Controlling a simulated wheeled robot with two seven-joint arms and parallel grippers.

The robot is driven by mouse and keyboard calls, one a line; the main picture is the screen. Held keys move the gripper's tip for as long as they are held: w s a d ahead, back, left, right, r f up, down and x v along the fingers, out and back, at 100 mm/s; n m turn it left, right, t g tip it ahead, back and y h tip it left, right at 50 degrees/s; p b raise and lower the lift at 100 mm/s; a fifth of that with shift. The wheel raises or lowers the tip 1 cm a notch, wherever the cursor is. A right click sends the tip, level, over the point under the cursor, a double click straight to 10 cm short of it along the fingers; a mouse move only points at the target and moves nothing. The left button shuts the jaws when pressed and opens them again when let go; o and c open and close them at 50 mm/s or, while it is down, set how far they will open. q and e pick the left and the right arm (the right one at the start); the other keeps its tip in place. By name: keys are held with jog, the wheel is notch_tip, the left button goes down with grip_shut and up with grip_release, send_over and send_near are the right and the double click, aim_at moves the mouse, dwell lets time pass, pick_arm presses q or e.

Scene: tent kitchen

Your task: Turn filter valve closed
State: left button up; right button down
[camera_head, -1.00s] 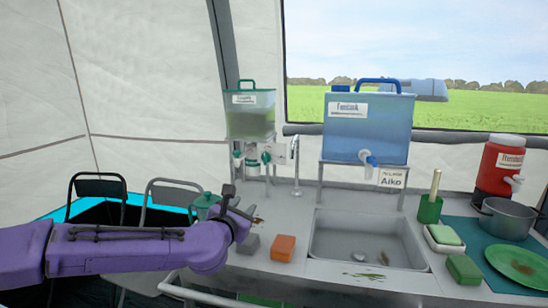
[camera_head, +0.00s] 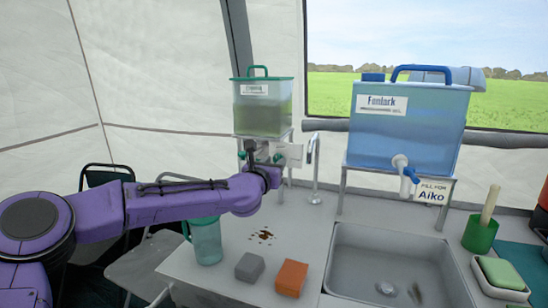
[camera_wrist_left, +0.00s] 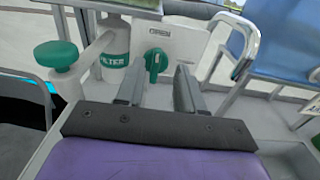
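A second, round green knob (camera_wrist_left: 56,54) is further left. My left gripper (camera_wrist_left: 160,72) is open, its two grey fingers pointing toward the valve knob, one on each side in the picture. I cannot tell whether they touch it. In the head view the left gripper (camera_head: 258,160) is below the green-lidded tank (camera_head: 262,112) and partly hides the valve area. My right gripper is not in view.
A metal tap (camera_head: 313,165) stands right of the panel. A blue tank (camera_head: 408,130) sits on a stand behind the sink (camera_head: 345,270). A teal jug (camera_head: 207,242), a grey block (camera_head: 250,267) and an orange block (camera_head: 291,278) are on the counter below my left arm.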

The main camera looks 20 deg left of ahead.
pick_arm(q)
jog(key=shift+w, duration=0.85)
jog(key=shift+w+a, duration=0.15)
jog(key=shift+w, duration=0.35)
